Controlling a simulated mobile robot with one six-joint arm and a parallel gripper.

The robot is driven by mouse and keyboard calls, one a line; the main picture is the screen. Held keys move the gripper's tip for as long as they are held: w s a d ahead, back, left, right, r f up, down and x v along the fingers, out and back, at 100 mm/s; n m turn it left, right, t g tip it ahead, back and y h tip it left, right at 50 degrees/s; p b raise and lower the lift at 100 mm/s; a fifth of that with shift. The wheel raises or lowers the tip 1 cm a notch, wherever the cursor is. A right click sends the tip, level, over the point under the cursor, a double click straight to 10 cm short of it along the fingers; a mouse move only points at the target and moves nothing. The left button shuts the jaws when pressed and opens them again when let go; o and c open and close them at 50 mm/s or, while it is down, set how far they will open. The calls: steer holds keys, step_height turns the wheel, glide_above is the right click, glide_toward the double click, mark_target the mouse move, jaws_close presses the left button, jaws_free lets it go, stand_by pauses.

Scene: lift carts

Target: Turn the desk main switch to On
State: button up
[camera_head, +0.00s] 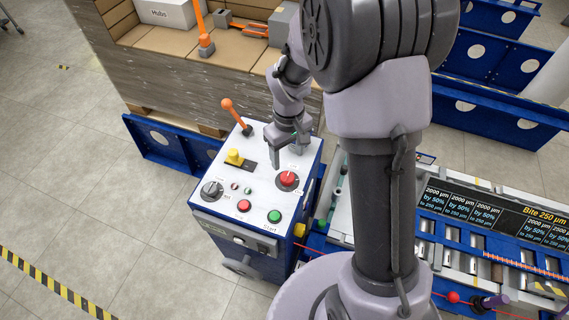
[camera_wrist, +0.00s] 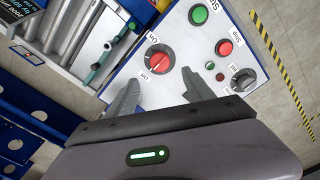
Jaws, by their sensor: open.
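The desk main switch is a round red knob (camera_head: 287,179) on the right of the white control panel (camera_head: 262,160). In the wrist view the same knob (camera_wrist: 160,59) has printed labels beside it, one of which seems to read Off; its exact pointing direction is hard to tell. My gripper (camera_head: 287,157) is above the panel, just behind the knob in the head view, fingers pointing down. In the wrist view the open fingers (camera_wrist: 160,88) are spread, with the knob ahead of the gap between them. They appear apart from the knob, and nothing is between them.
The panel also holds a green button (camera_head: 274,216), a red button (camera_head: 243,206), a black rotary knob (camera_head: 212,189), a yellow control (camera_head: 234,158) and an orange-handled lever (camera_head: 235,115). A stacked pallet (camera_head: 180,75) stands behind. Floor at left is clear.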

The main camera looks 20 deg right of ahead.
mark_target(288, 176)
step_height(288, 176, down, 10)
steer(key=b, duration=0.2)
steer(key=shift+w+f+b, duration=0.1)
steer(key=shift+f+b, duration=0.1)
steer(key=shift+b, duration=0.2)
jaws_close()
steer(key=m+b, duration=0.1)
steer(key=m, duration=0.5)
steer(key=shift+b, duration=0.4)
steer(key=m+b, duration=0.1)
steer(key=m, duration=0.4)
steer(key=shift+d+m+b, duration=0.1)
steer(key=shift+m+b, duration=0.2)
steer(key=shift+b, duration=0.05)
steer(key=shift+m, duration=0.3)
